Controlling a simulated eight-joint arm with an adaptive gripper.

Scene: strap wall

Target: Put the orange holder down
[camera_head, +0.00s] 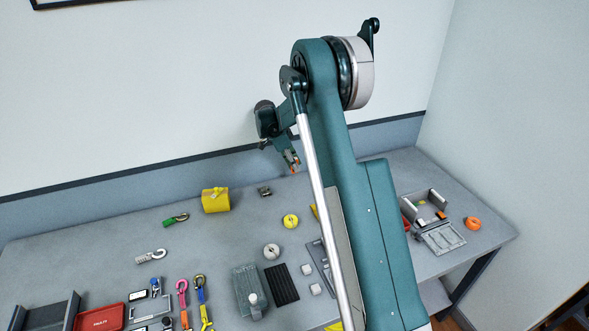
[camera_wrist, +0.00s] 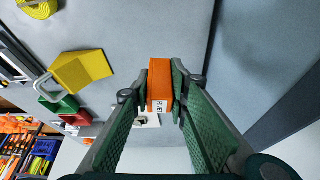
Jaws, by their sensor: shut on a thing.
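The orange holder (camera_wrist: 160,85) is a small orange block with a white label on one side. It sits between the two green fingers of my gripper (camera_wrist: 160,92) in the wrist view, and the fingers press on it from both sides. In the head view my gripper (camera_head: 291,161) hangs above the back of the table, and only a small bit of orange shows at its tips. The holder is clear of the grey tabletop (camera_head: 110,225). Its far side is hidden.
A yellow block (camera_head: 216,200), a green hook (camera_head: 176,219) and a small metal piece (camera_head: 265,191) lie at the back of the table. A yellow roll (camera_head: 290,221) lies nearer. A grey open box (camera_head: 424,204) and an orange ring (camera_head: 473,223) are at right. Bare tabletop lies between.

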